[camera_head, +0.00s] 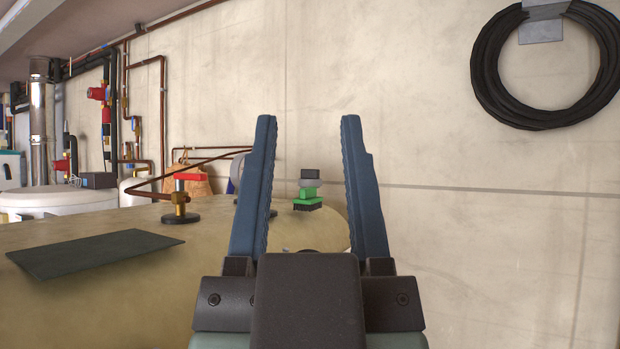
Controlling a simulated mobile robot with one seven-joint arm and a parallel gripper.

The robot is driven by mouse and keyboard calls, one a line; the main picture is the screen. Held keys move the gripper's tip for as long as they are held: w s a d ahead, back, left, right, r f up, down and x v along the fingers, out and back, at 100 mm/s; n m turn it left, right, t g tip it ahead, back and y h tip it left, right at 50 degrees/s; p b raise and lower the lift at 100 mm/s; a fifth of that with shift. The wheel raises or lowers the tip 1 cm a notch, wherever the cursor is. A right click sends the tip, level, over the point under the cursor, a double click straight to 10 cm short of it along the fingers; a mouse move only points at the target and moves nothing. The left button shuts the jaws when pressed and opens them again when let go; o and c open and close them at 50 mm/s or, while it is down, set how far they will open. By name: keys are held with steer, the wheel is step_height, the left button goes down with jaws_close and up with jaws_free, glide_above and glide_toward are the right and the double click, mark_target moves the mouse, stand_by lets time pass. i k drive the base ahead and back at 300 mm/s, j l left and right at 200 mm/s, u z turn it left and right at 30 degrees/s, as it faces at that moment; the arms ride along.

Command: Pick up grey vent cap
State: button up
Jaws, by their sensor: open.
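My gripper (308,120) is open and empty, its two blue fingers pointing up and away. Between the fingers, farther off, a small stack stands on the tan rounded surface (120,290). The stack has a black top piece (309,173), a grey piece (310,183), and green (308,195) and black parts below. A grey rounded thing (235,172) shows beside the left finger, mostly hidden behind it. I cannot tell which of these grey things is the vent cap. My gripper touches neither.
A red-handled brass valve (181,195) and a dark flat plate (95,252) are on the tan surface to the left. Pipes run along the wall behind. A black hose coil (490,65) hangs at upper right. The space right of my gripper looks clear.

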mark_target(309, 177)
steer(key=i+l+u, duration=0.1)
steer(key=i+l, duration=0.25)
steer(key=i+l+u, duration=0.1)
steer(key=i+l, duration=0.2)
steer(key=i+l+u, duration=0.1)
steer(key=i+l, duration=0.2)
steer(key=l, duration=0.15)
steer(key=i+l+u, duration=0.15)
steer(key=i+l, duration=0.15)
steer(key=i+l+u, duration=0.1)
steer(key=i+l, duration=0.2)
steer(key=l, duration=0.25)
steer(key=i+l+u, duration=0.1)
steer(key=i+l, duration=0.15)
steer(key=l, duration=0.25)
steer(key=i+l+u, duration=0.2)
steer(key=i+l, duration=0.15)
steer(key=i, duration=0.15)
